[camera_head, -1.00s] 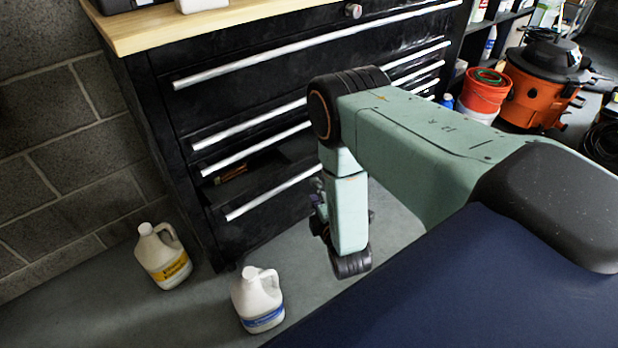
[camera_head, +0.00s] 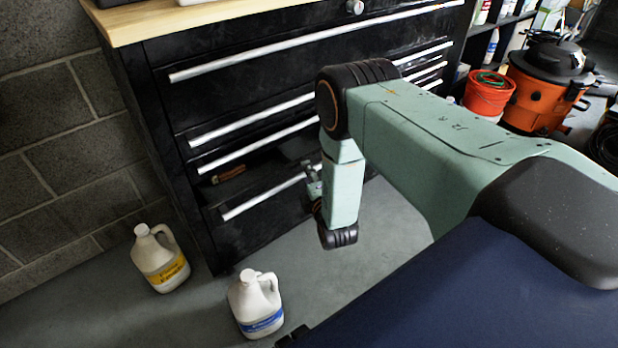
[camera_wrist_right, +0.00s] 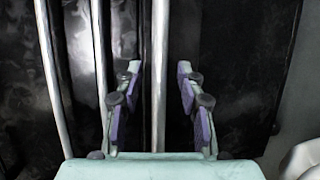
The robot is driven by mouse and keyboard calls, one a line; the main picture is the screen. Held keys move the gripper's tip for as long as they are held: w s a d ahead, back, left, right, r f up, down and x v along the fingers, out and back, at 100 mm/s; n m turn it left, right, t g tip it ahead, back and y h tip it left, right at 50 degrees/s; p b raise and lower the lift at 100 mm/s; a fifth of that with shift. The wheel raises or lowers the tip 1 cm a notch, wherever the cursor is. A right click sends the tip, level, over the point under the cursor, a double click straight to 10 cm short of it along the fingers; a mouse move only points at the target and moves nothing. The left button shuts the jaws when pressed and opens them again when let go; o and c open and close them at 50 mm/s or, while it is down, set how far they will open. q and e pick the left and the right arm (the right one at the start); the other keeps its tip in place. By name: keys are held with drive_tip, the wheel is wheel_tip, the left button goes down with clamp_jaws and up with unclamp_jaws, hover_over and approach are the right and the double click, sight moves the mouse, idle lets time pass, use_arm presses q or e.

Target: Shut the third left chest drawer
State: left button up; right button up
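The black tool chest (camera_head: 250,55) has long silver handles. One lower left drawer (camera_head: 250,222) stands pulled out partway, its dark inside showing behind the front; I take it as the third left drawer. Its silver handle (camera_head: 262,199) runs along the front edge. My right gripper (camera_head: 312,181) is at the right part of this handle, partly hidden by my wrist. In the right wrist view the right gripper (camera_wrist_right: 160,90) is open, with a silver handle (camera_wrist_right: 158,50) lying between its fingers and gaps on both sides. My left gripper is not in view.
Small items (camera_head: 228,174) lie inside the open drawer. A yellow-labelled white jug (camera_head: 160,258) and a blue-labelled white jug (camera_head: 255,303) stand on the floor in front of the chest. A red bucket (camera_head: 488,94) and an orange vacuum (camera_head: 540,95) are at right.

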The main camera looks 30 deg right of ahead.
clamp_jaws()
idle(0.7)
